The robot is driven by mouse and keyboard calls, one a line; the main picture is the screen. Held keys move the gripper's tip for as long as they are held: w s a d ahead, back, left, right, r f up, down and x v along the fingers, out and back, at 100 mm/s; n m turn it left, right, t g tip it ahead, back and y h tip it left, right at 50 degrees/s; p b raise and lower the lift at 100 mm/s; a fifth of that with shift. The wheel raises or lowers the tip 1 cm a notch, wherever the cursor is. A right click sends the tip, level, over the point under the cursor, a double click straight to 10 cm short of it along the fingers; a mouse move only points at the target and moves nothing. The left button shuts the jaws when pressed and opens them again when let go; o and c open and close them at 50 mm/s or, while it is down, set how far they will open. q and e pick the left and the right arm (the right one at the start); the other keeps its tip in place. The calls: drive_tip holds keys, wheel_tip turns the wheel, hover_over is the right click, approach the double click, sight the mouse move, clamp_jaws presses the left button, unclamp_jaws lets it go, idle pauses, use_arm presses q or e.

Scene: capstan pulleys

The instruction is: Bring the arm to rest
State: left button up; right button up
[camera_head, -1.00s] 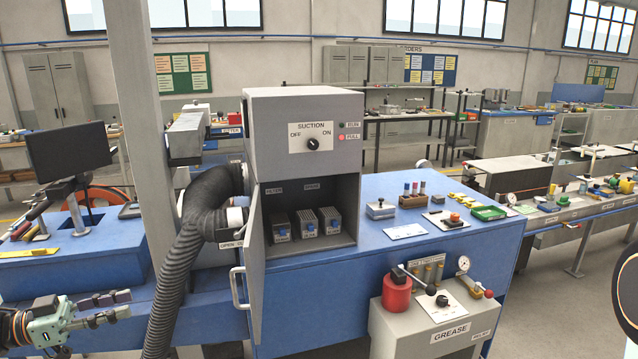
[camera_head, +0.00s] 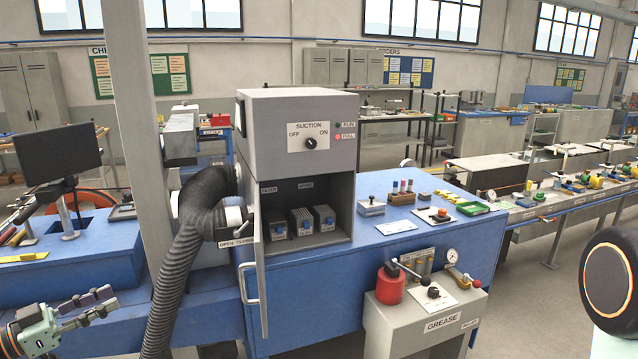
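My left gripper (camera_head: 98,307) is at the lower left, in front of the blue bench. Its fingers are spread apart, with nothing between them. It is left of the black corrugated hose (camera_head: 180,265) and apart from the grey suction cabinet (camera_head: 298,120). The cabinet door (camera_head: 260,275) stands open, and several grey filter blocks (camera_head: 301,222) sit inside. A rounded black part with an orange ring (camera_head: 608,281) shows at the right edge, seemingly part of my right arm. My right gripper is not in view.
A grey grease unit (camera_head: 425,318) with a red pot (camera_head: 390,284) and lever stands at front right. The blue bench (camera_head: 330,275) carries small parts. A monitor (camera_head: 58,155) stands at left. Open floor (camera_head: 545,290) lies right of the grease unit.

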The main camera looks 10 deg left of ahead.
use_arm(q)
drive_tip(key=w+d+f+n+y+b, duration=0.3)
drive_tip(key=w+d+f+n+y, duration=0.3)
drive_tip(key=w+d+f+n, duration=0.15)
drive_tip(key=s+d+f+n+g+y+b, duration=0.1)
drive_tip(key=s+d+f+g+b, duration=0.15)
drive_tip(key=d+f, duration=0.45)
drive_tip(key=s+d+f+n+g+y+b, duration=0.15)
drive_tip(key=s+d+f, duration=0.25)
drive_tip(key=f, duration=0.5)
drive_tip(key=s+d+f+g+b, duration=0.3)
drive_tip(key=s+f, duration=0.3)
drive_tip(key=s, duration=0.4)
drive_tip(key=s+d+f+m+g+y+b, duration=0.1)
drive_tip(key=s+d+f+g+b, duration=0.3)
drive_tip(key=s, duration=0.6)
drive_tip(key=s+d+f+m+g+b, duration=0.1)
drive_tip(key=s+d+f+g+b, duration=0.3)
drive_tip(key=s+f, duration=0.3)
drive_tip(key=s+d+b, duration=0.1)
drive_tip(key=s, duration=0.2)
drive_tip(key=shift+s+f+y, duration=0.3)
drive_tip(key=shift+y, duration=0.05)
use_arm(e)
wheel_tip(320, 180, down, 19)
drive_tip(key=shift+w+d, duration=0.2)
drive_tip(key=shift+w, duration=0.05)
